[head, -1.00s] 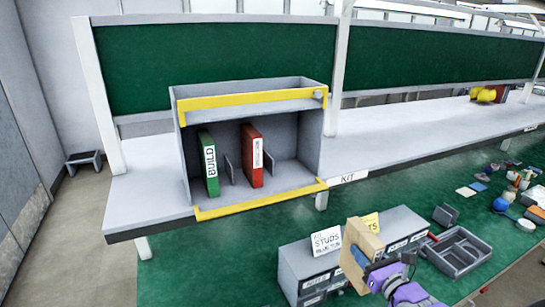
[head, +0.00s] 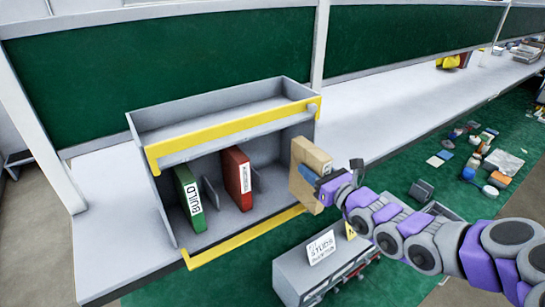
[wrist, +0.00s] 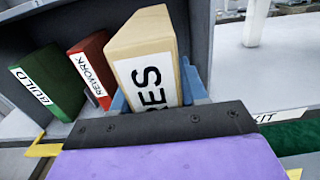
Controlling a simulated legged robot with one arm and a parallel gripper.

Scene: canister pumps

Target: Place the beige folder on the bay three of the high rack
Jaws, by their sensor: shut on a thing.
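The beige folder (head: 310,168) is upright at the right end of the high rack (head: 240,124), by its open front. In the wrist view the folder (wrist: 146,50) shows a white label with "RES". My gripper (head: 325,187) is shut on it, with blue fingers on both sides (wrist: 190,85). A green "BUILD" folder (head: 189,199) and a red "REWORK" folder (head: 237,178) stand in the rack to the left. How far the beige folder is inside the rack is hard to tell.
Thin grey dividers (head: 210,193) part the bays. Yellow strips run along the rack's upper front (head: 235,133) and lower front edge (head: 245,238). A grey drawer unit (head: 318,270) with a "STUDS" sign stands below on the green surface. The white shelf to the right is mostly clear.

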